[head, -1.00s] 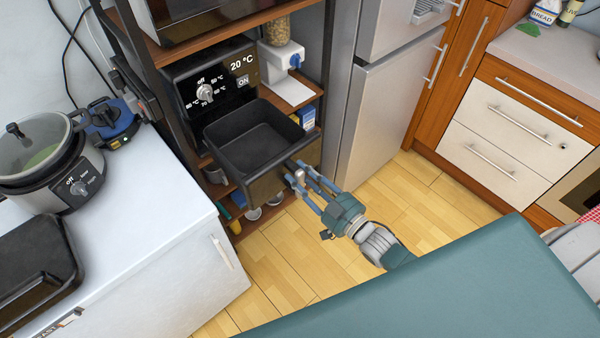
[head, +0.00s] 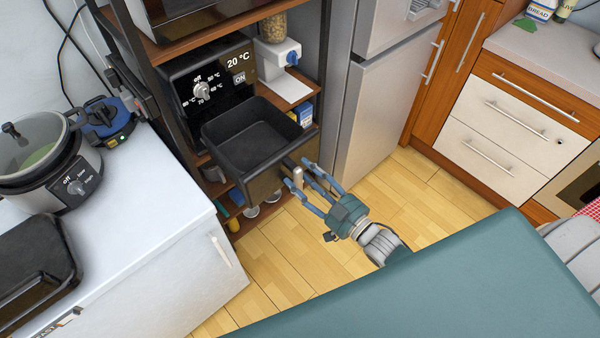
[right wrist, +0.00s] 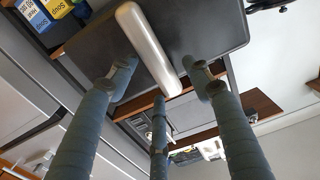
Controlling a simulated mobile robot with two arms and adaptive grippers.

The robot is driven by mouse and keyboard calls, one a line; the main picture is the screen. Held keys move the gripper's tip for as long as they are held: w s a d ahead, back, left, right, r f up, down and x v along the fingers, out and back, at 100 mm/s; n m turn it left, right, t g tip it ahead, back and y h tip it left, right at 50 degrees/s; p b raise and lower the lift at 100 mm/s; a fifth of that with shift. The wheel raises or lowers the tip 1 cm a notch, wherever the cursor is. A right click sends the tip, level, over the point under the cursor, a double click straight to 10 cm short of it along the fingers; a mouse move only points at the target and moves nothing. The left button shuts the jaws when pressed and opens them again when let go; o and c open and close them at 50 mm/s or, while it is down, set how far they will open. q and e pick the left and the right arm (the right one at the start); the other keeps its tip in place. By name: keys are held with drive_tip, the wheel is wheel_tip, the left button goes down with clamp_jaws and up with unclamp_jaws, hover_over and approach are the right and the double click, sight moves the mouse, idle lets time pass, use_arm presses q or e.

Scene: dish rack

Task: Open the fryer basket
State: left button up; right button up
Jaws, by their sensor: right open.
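The fryer basket (head: 252,135) is a black, empty, open-topped drawer, pulled well out from the front of the black fryer (head: 208,80) on the rack shelf. Its pale metal handle (head: 298,175) is on the basket's front and also shows as a bar in the right wrist view (right wrist: 148,48). My right gripper (head: 301,174) is open at the handle. Its fingers are spread to both sides of the bar and look apart from it. My left gripper is not in view.
A white counter (head: 150,195) with a cooker (head: 45,165) stands to the left. A blue-and-white box (head: 306,116) is on the rack beside the basket. The fridge (head: 385,110) stands to the right. The wooden floor in front is clear.

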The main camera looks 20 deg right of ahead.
drive_tip(key=v, duration=1)
drive_tip(key=shift+s, duration=0.2)
drive_tip(key=s+d+f+m+g+h+b, duration=0.1)
drive_tip(key=s+f+g+h, duration=0.2)
drive_tip(key=f, duration=0.8)
drive_tip(key=s+d+f+g+b, duration=0.15)
drive_tip(key=s+f, duration=0.25)
drive_tip(key=f, duration=0.7)
drive_tip(key=s+d+f+m+g+h, duration=0.1)
drive_tip(key=s+d+f+g+h, duration=0.2)
drive_tip(key=f, duration=0.8)
drive_tip(key=s+a+f+g+b, duration=0.1)
drive_tip(key=s+a+f+g, duration=0.2)
drive_tip(key=s+f, duration=0.5)
drive_tip(key=s+a+f+g, duration=0.3)
drive_tip(key=s+f+g, duration=0.2)
drive_tip(key=s, duration=1)
wheel_tip(320, 180, down, 3)
drive_tip(key=shift+s+f+b, duration=0.15)
drive_tip(key=shift+b, duration=0.25)
drive_tip(key=shift+g, duration=0.25)
